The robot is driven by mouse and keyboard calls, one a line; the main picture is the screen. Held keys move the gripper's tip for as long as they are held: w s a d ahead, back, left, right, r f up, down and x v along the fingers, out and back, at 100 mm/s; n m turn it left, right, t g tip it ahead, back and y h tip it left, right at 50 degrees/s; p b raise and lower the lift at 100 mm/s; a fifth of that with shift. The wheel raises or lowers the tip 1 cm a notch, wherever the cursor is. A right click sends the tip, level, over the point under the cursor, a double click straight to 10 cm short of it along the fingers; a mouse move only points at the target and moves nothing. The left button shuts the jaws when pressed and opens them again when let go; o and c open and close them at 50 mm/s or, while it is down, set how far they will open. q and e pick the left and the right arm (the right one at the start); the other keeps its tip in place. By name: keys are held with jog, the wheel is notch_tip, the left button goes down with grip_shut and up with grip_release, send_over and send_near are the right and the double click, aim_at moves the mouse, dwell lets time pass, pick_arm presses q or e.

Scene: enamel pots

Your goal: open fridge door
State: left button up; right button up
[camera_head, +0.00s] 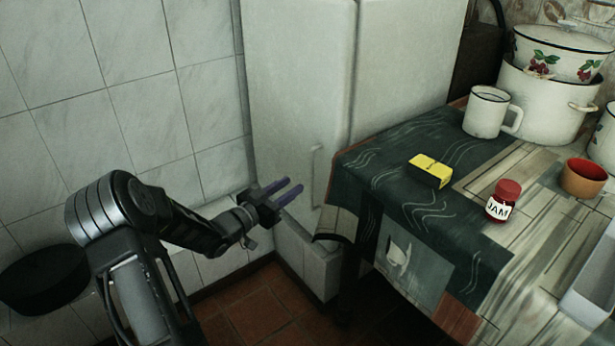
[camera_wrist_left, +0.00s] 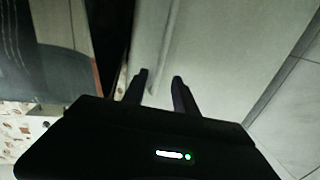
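The white fridge (camera_head: 295,80) stands in the corner behind the table, and its door looks shut. A thin upright pale handle (camera_head: 317,175) is low on its front, close to the table's corner. My left gripper (camera_head: 295,184) is in front of the fridge, left of the handle and apart from it in the picture. Its two purple fingers are parted with nothing between them. In the left wrist view the gripper (camera_wrist_left: 161,77) is also open and empty, pointing at the pale fridge front (camera_wrist_left: 225,50). I cannot make out the handle clearly there. My right gripper is not in view.
The table (camera_head: 540,215) with a dark patterned cloth stands close to the fridge's right side. A tiled wall (camera_head: 130,80) is left.

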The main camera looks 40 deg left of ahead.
pick_arm(q)
jog(key=w+b, duration=0.1)
jog(key=w, duration=0.6)
jog(key=shift+w+d+b, duration=0.35)
jog(key=shift+w+d, duration=0.05)
grip_shut()
dwell(1.2)
